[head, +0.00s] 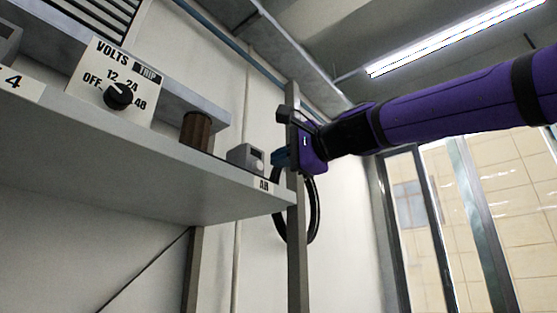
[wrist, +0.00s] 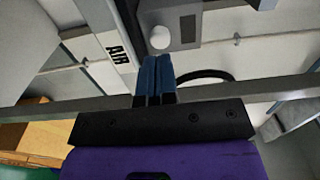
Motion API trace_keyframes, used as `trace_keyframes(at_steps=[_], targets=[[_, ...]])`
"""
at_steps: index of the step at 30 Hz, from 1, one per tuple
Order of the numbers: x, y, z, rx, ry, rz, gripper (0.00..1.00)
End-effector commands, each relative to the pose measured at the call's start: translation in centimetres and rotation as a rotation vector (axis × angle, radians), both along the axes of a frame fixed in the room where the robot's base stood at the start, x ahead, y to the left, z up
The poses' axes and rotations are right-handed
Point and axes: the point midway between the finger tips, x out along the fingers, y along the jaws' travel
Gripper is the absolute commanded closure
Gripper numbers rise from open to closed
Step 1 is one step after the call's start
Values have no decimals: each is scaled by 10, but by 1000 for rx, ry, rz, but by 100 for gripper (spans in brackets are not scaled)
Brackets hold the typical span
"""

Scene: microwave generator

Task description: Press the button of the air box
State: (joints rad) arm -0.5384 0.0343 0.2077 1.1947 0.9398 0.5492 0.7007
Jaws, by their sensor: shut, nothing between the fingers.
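The air box is a small grey box (head: 246,157) at the right end of the shelf, above a label with black lettering. In the wrist view the grey box (wrist: 185,18) is at the top, with a round white button (wrist: 160,37) and a dark panel. The label reading AIR (wrist: 117,54) is left of it in that view. My gripper (head: 277,158) is just right of the box in the head view. Its blue fingertips (wrist: 157,62) are together and empty, with their ends just below the button in the wrist view. I cannot tell whether they touch it.
The shelf (head: 130,150) also holds a brown cylinder (head: 196,130) and a VOLTS panel with a black knob (head: 118,95). A vertical metal post (head: 297,240) and a black hose loop (head: 316,215) are close to my gripper. Windows stand at the right.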

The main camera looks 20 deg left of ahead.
Motion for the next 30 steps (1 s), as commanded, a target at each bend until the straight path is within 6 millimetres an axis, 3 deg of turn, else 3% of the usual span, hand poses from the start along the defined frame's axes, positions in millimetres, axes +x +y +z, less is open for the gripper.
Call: trace_keyframes(at_steps=[18, 30], targets=[[-33, -81, 1, 1, -2, -3, 100], [-36, -88, 1, 1, -2, -1, 100]])
